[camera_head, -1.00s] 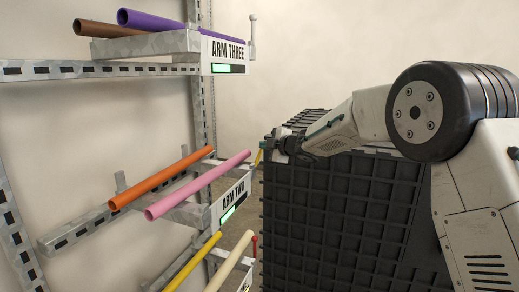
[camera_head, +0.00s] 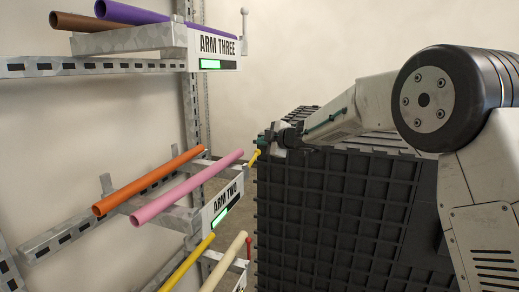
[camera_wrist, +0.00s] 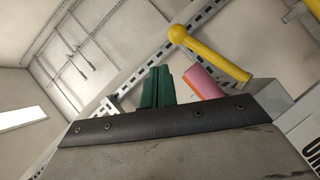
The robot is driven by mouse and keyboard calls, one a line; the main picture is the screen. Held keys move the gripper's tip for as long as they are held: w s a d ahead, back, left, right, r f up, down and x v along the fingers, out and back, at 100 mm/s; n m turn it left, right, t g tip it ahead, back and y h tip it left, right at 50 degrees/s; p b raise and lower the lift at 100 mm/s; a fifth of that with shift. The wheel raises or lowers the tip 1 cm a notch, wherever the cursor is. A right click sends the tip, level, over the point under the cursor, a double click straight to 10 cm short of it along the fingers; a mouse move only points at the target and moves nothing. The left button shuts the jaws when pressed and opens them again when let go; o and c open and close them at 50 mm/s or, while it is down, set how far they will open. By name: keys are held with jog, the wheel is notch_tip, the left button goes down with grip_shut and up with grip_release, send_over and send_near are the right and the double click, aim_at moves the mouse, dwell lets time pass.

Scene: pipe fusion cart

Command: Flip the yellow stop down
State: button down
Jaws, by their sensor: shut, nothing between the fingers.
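The yellow stop (camera_head: 254,159) is a short rod with a ball end at the end of the ARM TWO rack arm (camera_head: 222,205). In the head view it slants up to the right from the rack arm. In the wrist view the yellow stop (camera_wrist: 215,56) is large, with its ball at the upper left and its foot at a grey bracket. My gripper (camera_head: 266,137) is shut and empty, just above and right of the stop's ball in the head view. Its green fingers (camera_wrist: 158,72) are together in the wrist view, left of the stop. I see no clear contact.
An orange pipe (camera_head: 150,180) and a pink pipe (camera_head: 188,188) lie on ARM TWO. Yellow and cream pipes lie below, near a red stop (camera_head: 248,248). A black ribbed crate (camera_head: 335,215) fills the right foreground.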

jog(key=s+d+r, duration=0.4)
jog(key=d+r, duration=0.2)
jog(key=d, duration=0.1)
jog(key=shift+d+r, duration=0.2)
jog(key=shift+d, duration=0.2)
